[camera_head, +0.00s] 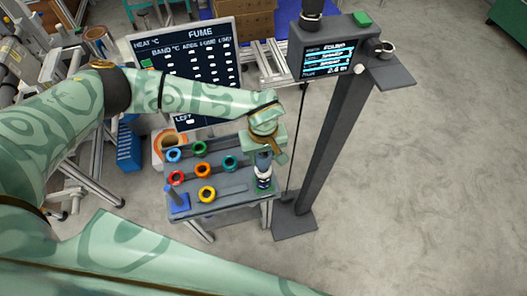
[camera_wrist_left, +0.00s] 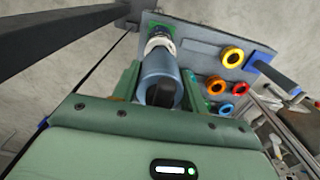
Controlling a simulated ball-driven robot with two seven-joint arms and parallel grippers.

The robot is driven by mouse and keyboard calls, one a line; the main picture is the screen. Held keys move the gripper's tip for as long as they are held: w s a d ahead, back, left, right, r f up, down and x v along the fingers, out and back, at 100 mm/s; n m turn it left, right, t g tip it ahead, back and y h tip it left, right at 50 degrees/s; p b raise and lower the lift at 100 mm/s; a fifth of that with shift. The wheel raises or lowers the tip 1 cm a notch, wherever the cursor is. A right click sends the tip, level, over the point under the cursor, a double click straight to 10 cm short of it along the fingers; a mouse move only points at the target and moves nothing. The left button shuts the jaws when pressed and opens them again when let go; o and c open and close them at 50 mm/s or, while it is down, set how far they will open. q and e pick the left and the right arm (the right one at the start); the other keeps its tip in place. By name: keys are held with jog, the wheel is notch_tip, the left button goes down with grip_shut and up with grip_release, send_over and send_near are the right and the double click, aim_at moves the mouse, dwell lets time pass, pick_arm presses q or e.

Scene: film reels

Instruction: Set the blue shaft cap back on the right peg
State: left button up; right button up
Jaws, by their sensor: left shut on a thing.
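My left gripper (camera_head: 264,153) points down over the right end of the grey board (camera_head: 232,188). It is shut on a grey-blue cylinder with a dark near end, apparently the blue shaft cap (camera_wrist_left: 155,68). The cap also shows just below the fingers in the head view (camera_head: 263,162). A white and dark banded piece (camera_head: 263,173) is in line below it, close to the board. The right peg is hidden there, and I cannot tell whether the cap touches it. The left peg (camera_head: 173,192) stands bare on a blue square base. My right gripper is not in view.
Several coloured rings lie on the board, among them yellow (camera_head: 207,194), red (camera_head: 176,178) and teal (camera_head: 230,162). A dark post with a screen (camera_head: 328,60) stands close to the right. A chart panel (camera_head: 190,58) is behind. Floor at the right is clear.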

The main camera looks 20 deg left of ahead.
pick_arm(q)
jog(key=shift+r, duration=0.1)
jog(key=shift+f, duration=0.3)
dwell(0.4)
jog(key=shift+f, duration=0.45)
jog(key=shift+f, duration=0.25)
jog(key=shift+d+f+b, duration=0.1)
jog(key=shift+f+b, duration=0.25)
jog(key=shift+b, duration=0.05)
jog(key=shift+f, duration=0.35)
dwell(0.5)
jog(key=o, duration=1.2)
